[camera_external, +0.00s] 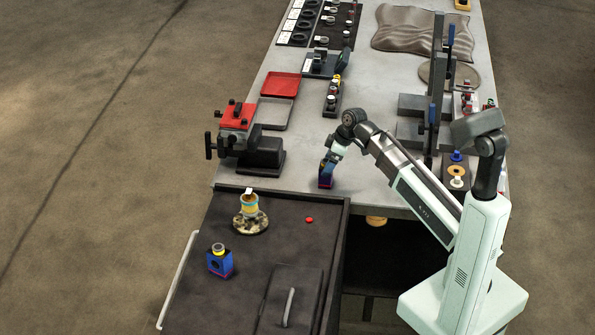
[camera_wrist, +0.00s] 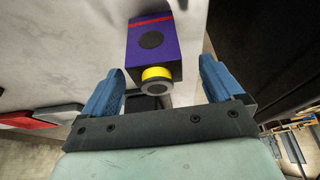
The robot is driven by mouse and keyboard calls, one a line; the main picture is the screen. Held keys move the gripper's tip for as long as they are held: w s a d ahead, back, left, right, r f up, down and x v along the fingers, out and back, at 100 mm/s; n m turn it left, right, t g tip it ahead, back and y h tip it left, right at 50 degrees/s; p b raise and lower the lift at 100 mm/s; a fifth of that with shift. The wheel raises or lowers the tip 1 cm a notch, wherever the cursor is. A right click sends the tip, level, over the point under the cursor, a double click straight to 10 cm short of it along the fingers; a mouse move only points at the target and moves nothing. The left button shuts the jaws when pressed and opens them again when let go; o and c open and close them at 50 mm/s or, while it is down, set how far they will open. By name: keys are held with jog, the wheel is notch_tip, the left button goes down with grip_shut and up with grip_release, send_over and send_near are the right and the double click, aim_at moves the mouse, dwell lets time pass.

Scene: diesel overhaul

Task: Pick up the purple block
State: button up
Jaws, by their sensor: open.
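The purple block (camera_wrist: 148,42) has a dark round spot on its face, a red stripe near its far edge and a yellow-and-grey round knob at its near end. In the wrist view it lies ahead of and between the two blue fingers of my gripper (camera_wrist: 160,76). The fingers are apart, with nothing visibly clamped. In the external view the block (camera_external: 326,182) stands on the light worktop near its front edge, and my gripper (camera_external: 328,165) is right above it, partly hiding its top.
A blue block (camera_external: 219,264) and a yellow-and-blue part (camera_external: 249,206) on a round plate rest on the dark drawer top (camera_external: 290,232).

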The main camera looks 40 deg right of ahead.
jog(key=shift+d+x, duration=0.2)
jog(key=shift+x, duration=2.4)
jog(key=shift+w, duration=0.15)
jog(key=shift+c, duration=0.2)
jog(key=c, duration=1.4)
